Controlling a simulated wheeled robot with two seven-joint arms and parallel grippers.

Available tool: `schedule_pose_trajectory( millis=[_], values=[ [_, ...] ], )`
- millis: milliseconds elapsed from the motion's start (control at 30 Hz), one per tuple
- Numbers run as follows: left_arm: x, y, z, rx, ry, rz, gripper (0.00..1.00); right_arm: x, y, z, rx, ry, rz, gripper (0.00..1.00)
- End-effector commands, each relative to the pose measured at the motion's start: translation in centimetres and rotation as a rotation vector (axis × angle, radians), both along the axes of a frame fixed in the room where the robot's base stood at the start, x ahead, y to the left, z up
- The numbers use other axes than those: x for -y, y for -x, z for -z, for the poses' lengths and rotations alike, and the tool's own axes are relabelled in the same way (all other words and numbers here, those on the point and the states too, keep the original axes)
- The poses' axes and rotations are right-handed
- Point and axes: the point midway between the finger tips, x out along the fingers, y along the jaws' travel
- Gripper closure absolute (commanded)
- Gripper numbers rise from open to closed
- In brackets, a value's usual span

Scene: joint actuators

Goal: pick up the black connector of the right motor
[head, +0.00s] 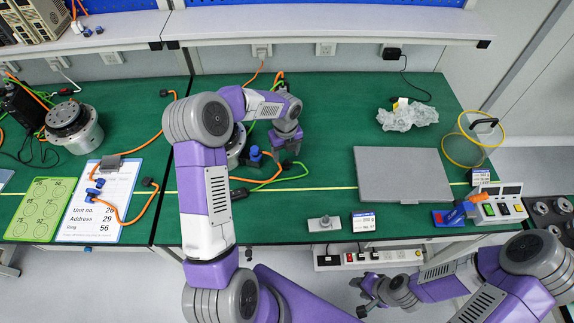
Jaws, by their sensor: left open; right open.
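The right motor (238,150) stands on the green bench, mostly hidden behind my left arm. Orange and green cables run around it, and a blue connector (255,154) sits beside it. A black connector (239,194) lies on the bench at the end of a green cable, just right of my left arm. A small dark piece (287,165) lies by the green cable below my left gripper. My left gripper (289,149) is open and points down, right of the motor, above that piece; contact cannot be told. My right gripper (362,299) is open, low in front of the bench.
The left motor (72,128) stands at the left, near a white label board (100,205) and green card (40,208). A grey plate (403,175), crumpled clear plastic (407,115) and a small device (500,203) lie to the right. The bench between motor and plate is mostly clear.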

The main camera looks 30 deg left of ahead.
Motion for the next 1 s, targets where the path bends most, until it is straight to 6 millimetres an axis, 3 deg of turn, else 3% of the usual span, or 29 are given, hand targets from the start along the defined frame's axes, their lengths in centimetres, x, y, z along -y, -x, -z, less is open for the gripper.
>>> schedule_pose_trajectory(
  millis=[400,667,1000],
  values=[
    [0.2,0.1,5.3,-0.002,0.000,0.000,0.36,0.0,0.0,2.0,0.001,0.000,0.000,0.57],
    [0.2,0.1,5.6,0.000,-0.001,0.000,0.36,0.0,0.0,1.9,0.000,0.000,0.000,0.57],
    [0.2,0.0,5.5,0.001,-0.001,0.000,0.88,0.0,0.0,1.9,0.000,0.000,0.000,0.57]
  ],
)
